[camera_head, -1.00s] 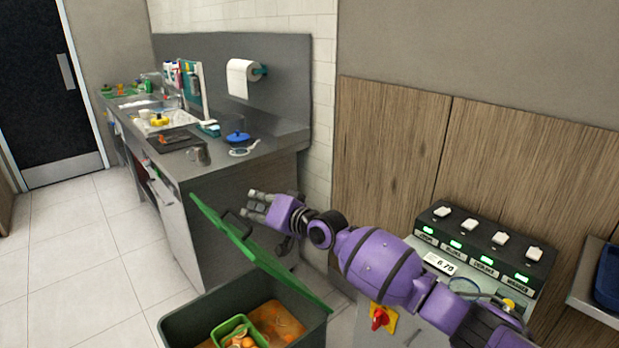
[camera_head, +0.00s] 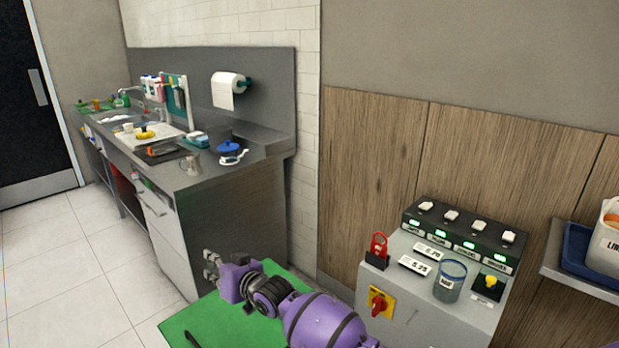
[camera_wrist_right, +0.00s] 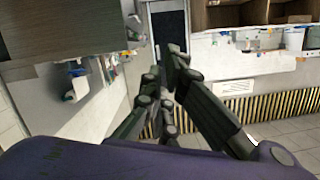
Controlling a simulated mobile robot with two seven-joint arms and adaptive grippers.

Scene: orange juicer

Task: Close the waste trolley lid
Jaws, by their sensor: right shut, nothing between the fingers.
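The green waste trolley lid (camera_head: 215,322) shows its broad flat top at the bottom of the head view, with a dark handle (camera_head: 192,340) at its lower left. The trolley's bin and its contents are hidden below the lid and the frame edge, so I cannot tell whether the lid is fully seated. My right gripper (camera_head: 211,268) is shut and empty, over the far-left part of the lid; contact is unclear. Its dark fingers also show in the wrist view (camera_wrist_right: 165,85). My left gripper is out of view.
The grey juicer cabinet (camera_head: 420,315) with switches stands right of the lid, with a glass cup (camera_head: 449,281) on it. A steel counter (camera_head: 205,185) with a sink stands behind. The tiled floor (camera_head: 80,270) at left is clear.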

